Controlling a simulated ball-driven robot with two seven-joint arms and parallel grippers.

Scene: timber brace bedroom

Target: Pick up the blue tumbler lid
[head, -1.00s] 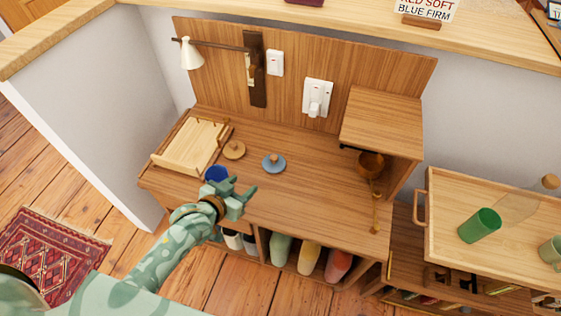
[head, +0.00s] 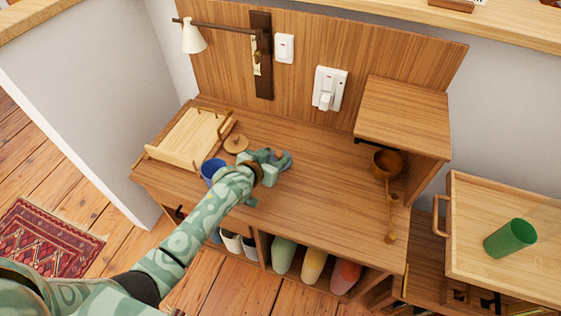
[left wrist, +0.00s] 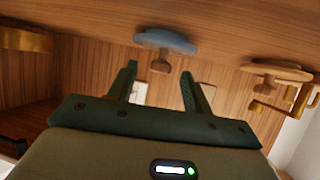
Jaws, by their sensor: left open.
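The blue tumbler lid (head: 288,164) lies on the wooden counter and is partly hidden by my left gripper in the head view. In the left wrist view the blue lid (left wrist: 165,40) shows as a blue disc with a wooden knob, just beyond the fingertips. My left gripper (head: 268,160) is at the near left side of the lid. Its fingers (left wrist: 160,68) are apart with nothing between them, and the lid lies ahead of them. My right gripper is not in view.
A blue cup (head: 211,172) stands left of my left gripper. A wooden lid (head: 236,143) and a wooden tray (head: 186,138) are behind it. The counter's middle is clear.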

